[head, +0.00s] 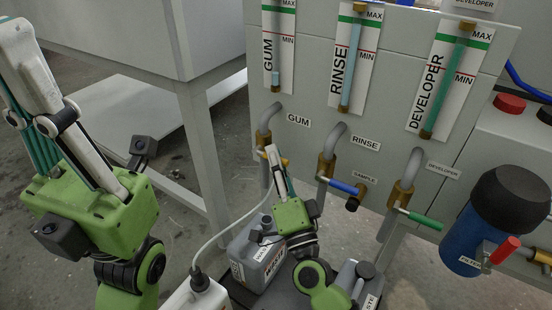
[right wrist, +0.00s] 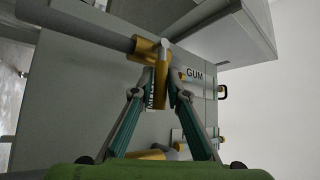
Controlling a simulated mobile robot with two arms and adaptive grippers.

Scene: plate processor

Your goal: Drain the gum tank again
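The gum gauge (head: 276,78) shows a short column of pale liquid near its bottom, below the MIN line. The brass gum drain valve (head: 263,140) sits under the gum pipe, beside the GUM label (head: 299,121). My right gripper (head: 272,158) is just below this valve and hides its lever in the head view. My left gripper (head: 20,60) is raised at the left, away from the tank, seen side-on.
Grey canisters (head: 262,252) stand below the valves, one marked WASTE. The rinse valve with a blue lever (head: 342,187) and developer valve with a green lever (head: 425,220) are to the right. A blue filter (head: 470,235) with a red lever is further right.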

